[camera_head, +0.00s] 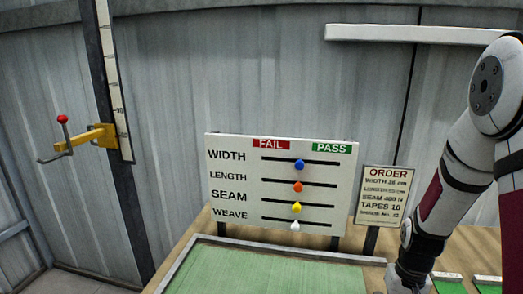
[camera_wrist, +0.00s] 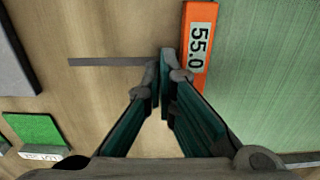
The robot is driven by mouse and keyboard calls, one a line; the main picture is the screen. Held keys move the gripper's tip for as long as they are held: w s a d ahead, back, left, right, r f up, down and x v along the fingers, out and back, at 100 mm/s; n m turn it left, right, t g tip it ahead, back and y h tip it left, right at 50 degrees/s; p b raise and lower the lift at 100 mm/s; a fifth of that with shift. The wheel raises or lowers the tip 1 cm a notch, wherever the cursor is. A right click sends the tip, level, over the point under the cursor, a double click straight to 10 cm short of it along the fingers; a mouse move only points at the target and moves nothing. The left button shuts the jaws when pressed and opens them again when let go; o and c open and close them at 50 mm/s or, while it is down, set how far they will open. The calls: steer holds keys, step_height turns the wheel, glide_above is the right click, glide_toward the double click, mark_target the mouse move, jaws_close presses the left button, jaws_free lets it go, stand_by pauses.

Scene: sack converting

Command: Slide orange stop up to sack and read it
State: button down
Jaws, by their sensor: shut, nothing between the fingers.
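In the wrist view the orange stop (camera_wrist: 198,50) stands at the top centre, along the left edge of a green surface (camera_wrist: 265,70). Its pale display reads 55.0, turned sideways. My gripper (camera_wrist: 166,70) is shut and empty, with its fingertips close beside the stop's left side. I cannot tell whether they touch it. I cannot make out a sack for certain in either view. In the head view my gripper and the stop are out of sight.
A FAIL/PASS board (camera_head: 280,190) has sliders for width, length, seam and weave. An order card (camera_head: 388,195) stands right of it. A green surface (camera_head: 265,272) with a grey rim lies in front. A yellow bracket (camera_head: 88,140) with a red-knobbed lever projects at left.

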steer(key=shift+f+b, duration=0.55)
steer(key=shift+f, duration=0.5)
steer(key=shift+s+a+f, duration=0.1)
steer(key=shift+f, duration=0.05)
stand_by(0.8)
steer(key=shift+s+d, duration=0.15)
steer(key=shift+d, duration=0.4)
steer(key=shift+s+d, duration=0.15)
steer(key=shift+d, duration=0.4)
steer(key=shift+w+d+r+p, duration=0.1)
steer(key=shift+d+r+p, duration=0.1)
steer(key=shift+r+p, duration=0.4)
step_height(320, 180, up, 7)
steer(key=p, duration=0.3)
steer(key=shift+a, duration=0.3)
steer(key=shift+w, duration=0.1)
